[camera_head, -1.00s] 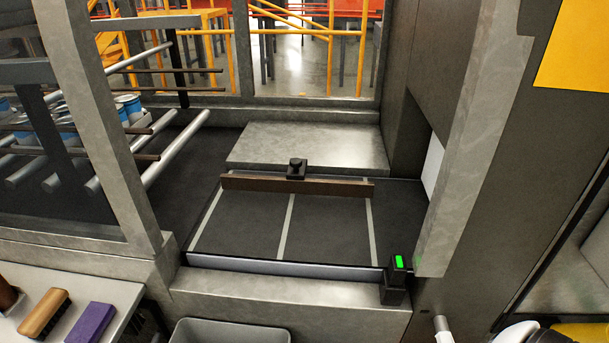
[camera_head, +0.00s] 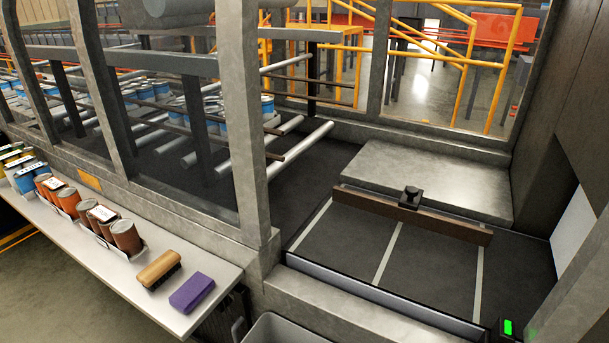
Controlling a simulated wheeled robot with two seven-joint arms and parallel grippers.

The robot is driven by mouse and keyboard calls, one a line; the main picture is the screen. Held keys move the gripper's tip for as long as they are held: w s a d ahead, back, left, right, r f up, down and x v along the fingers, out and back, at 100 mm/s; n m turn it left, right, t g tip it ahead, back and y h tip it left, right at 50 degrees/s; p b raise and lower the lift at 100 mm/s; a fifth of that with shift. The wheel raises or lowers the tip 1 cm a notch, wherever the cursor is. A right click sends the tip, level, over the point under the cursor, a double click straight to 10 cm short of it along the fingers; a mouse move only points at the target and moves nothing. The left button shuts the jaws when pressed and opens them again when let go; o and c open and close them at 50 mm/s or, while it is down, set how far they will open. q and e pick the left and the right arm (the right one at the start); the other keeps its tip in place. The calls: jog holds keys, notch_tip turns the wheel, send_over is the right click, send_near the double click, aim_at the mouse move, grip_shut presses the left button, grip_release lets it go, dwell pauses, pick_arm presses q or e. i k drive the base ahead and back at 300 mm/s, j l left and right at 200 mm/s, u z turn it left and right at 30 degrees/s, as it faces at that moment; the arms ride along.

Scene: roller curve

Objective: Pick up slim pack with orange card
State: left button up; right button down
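No pack that I can surely call the slim pack with an orange card shows in the head view. Packs of blue cans (camera_head: 205,108) stand on the rollers behind the frame posts; their card colour is too small to tell. Small orange-brown cans (camera_head: 64,199), some with white labels on top, stand in a row on the narrow ledge at the left. Neither of my grippers is in view.
The pale ledge (camera_head: 215,262) also holds a wooden brush (camera_head: 159,270) and a purple block (camera_head: 191,292). A dark bay floor (camera_head: 345,240) with pale stripes lies empty before a brown bar (camera_head: 455,229). A grey bin (camera_head: 282,332) is at the bottom. Metal posts (camera_head: 238,120) stand between.

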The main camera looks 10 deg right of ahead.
aim_at(63, 199)
jog(key=i+j, duration=0.15)
jog(key=j, duration=0.25)
jog(key=i+j+z, duration=0.15)
jog(key=j, duration=0.2)
jog(key=i+j, duration=0.15)
jog(key=j, duration=0.25)
jog(key=z, duration=0.05)
